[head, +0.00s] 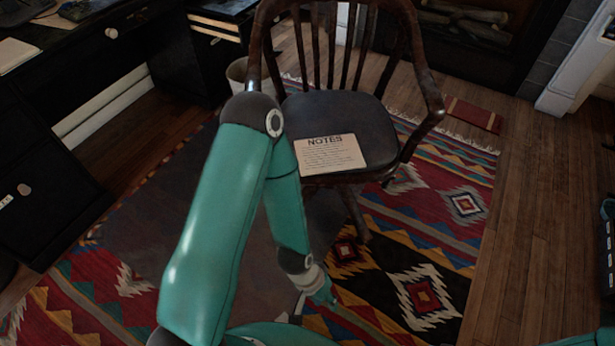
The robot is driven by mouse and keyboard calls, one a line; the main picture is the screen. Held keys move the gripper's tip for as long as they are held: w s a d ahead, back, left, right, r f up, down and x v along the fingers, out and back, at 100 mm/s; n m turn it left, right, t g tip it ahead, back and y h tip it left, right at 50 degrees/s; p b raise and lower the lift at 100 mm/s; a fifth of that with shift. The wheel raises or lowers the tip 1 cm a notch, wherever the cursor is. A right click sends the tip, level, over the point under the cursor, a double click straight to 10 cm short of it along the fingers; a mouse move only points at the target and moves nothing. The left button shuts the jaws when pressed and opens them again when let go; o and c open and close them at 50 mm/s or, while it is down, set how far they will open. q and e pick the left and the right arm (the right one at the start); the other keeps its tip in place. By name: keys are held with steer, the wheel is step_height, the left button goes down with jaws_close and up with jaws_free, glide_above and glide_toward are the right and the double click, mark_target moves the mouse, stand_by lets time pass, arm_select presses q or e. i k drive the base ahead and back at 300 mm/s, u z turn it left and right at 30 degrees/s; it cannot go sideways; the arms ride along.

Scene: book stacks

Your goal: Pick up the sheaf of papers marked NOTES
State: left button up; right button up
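The sheaf of papers marked NOTES (331,158) lies flat on the dark seat of a wooden armchair (336,112), near the seat's front edge. Its cream top sheet carries the heading and several lines of text. My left arm rises in front of the chair and bends down again, its elbow just left of the seat. My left gripper (299,306) hangs low in front of the chair, below the seat in the picture and apart from the papers. It is small and partly hidden, so its opening cannot be judged. My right gripper does not show.
A patterned rug (430,235) covers the wooden floor under the chair. A dark desk (75,45) with drawers stands at the left, with a pale waste bin (238,76) behind my arm. A fireplace is at the back.

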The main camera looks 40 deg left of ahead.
mark_target(325, 155)
steer(key=u, duration=0.05)
steer(key=k, duration=0.5)
steer(key=u, duration=0.7)
steer(key=i, duration=1)
steer(key=u, duration=0.05)
